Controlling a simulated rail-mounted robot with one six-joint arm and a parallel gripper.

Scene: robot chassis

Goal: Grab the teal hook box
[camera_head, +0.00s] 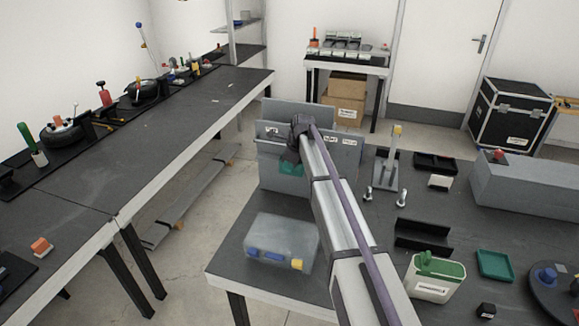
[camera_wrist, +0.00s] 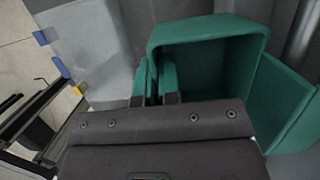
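The teal hook box (camera_wrist: 215,65) fills the upper middle of the wrist view, its open side facing the camera. A teal panel (camera_wrist: 285,105) shows at its right; I cannot tell if it is part of the same box. My gripper (camera_wrist: 155,99) is at the box's left wall, its two dark fingertips a small gap apart with teal pieces just ahead of them. Whether they press on the wall is unclear. In the head view a small teal patch (camera_head: 289,169) shows against the grey panel, below my gripper (camera_head: 291,155), with the rest hidden.
A grey upright panel (camera_head: 330,165) stands behind the gripper. A translucent bin (camera_head: 282,241) with blue and yellow parts sits at the table's near left corner. A teal tray (camera_head: 495,264), a green-lidded box (camera_head: 434,282) and a black bracket (camera_head: 422,236) lie to the right.

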